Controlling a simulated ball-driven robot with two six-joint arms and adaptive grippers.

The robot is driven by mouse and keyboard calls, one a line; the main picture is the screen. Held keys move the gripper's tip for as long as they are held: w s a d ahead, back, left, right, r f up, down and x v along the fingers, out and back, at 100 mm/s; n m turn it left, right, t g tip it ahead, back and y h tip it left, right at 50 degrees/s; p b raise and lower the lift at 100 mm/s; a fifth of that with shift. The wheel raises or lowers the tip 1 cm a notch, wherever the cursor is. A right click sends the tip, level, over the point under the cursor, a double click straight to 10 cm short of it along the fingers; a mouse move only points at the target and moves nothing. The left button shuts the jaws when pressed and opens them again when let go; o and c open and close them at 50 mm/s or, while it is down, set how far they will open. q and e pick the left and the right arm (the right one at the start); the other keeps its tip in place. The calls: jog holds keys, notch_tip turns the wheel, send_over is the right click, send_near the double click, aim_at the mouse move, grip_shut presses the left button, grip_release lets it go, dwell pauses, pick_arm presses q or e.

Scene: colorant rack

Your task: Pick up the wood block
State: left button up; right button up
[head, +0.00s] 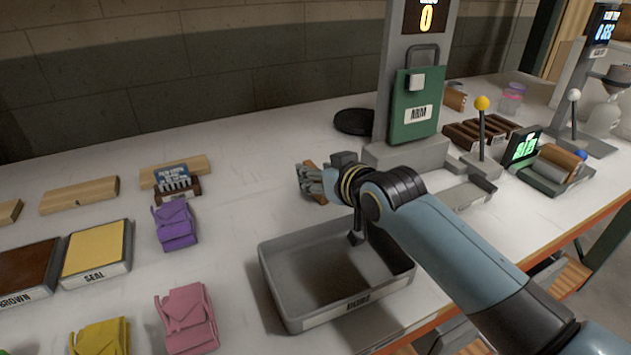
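Light wood blocks lie on the white table at the left in the head view: a long one (80,195), one farther back (188,166) partly hidden by a small dark labelled item, and one cut off by the left edge (9,212). My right gripper (310,182) is low over the table behind the grey tray, pointing left. A small brown, wood-coloured piece (309,165) shows at its fingers, mostly hidden by them. I cannot tell whether the fingers grip it. My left gripper is not in view.
A grey tray (285,290) stands below my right forearm. Purple (175,226), pink (187,318) and yellow (100,338) folded items and a "SEAL" pad (96,252) lie left. A green press (415,105) stands behind. The table between the purple item and my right gripper is clear.

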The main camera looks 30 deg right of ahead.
grip_shut()
